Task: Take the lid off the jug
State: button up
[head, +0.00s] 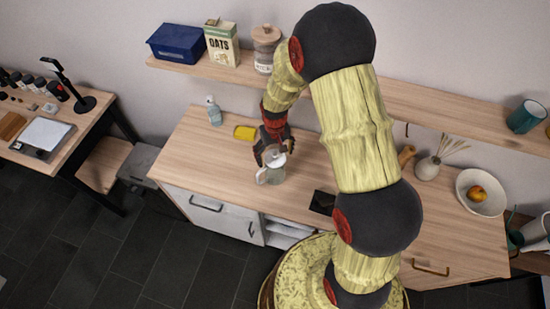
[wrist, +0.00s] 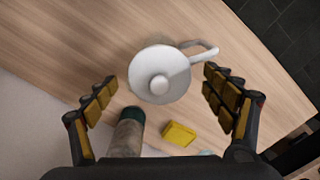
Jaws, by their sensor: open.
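The jug (head: 271,176) stands upright on the wooden counter in the head view, with its pale lid (head: 276,158) on top. In the wrist view I look down on the round white lid (wrist: 174,66) with a small round knob (wrist: 159,84) at its middle. The jug's handle (wrist: 201,50) sticks out to the upper right. My gripper (head: 267,157) is at the jug's top in the head view. In the wrist view my gripper (wrist: 160,93) is open, one finger on each side of the lid, with gaps between. The fingers touch nothing that I can see.
A yellow sponge-like block (head: 245,132) and a clear bottle (head: 214,111) are behind the jug. A dark-topped grey cylinder (wrist: 129,130) is near the lid in the wrist view. A dark flat item (head: 322,202) lies to the right. A shelf (head: 185,69) runs above the counter.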

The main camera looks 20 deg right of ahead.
jog(key=shift+c, duration=1.2)
jog(key=c, duration=0.7)
jog(key=shift+c, duration=0.4)
jog(key=shift+r, duration=0.15)
jog(key=shift+w+r, duration=0.1)
jog(key=shift+r, duration=0.55)
jog(key=s+d+r+b, duration=0.1)
jog(key=s+d+r, duration=0.1)
jog(key=s+r, duration=0.9)
jog(key=s, duration=0.3)
jog(key=shift+d+r, duration=0.15)
